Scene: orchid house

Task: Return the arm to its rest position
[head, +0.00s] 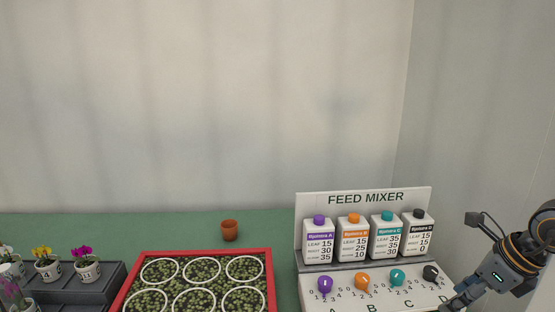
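My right arm comes in from the right edge in the head view, beside the feed mixer (301,225). Its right gripper (452,304) points down and left at the mixer's lower right corner, near the black knob (431,273) marked D. The fingers run into the bottom edge of the picture, so their opening and any touch on the mixer are unclear. My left gripper and arm are not in view.
The mixer holds several labelled bottles above coloured knobs. A red-rimmed tray (265,252) with white rings, a small terracotta pot (230,230) and potted orchids on a dark stepped stand (107,278) share the green bench (150,226). Walls close the back and right.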

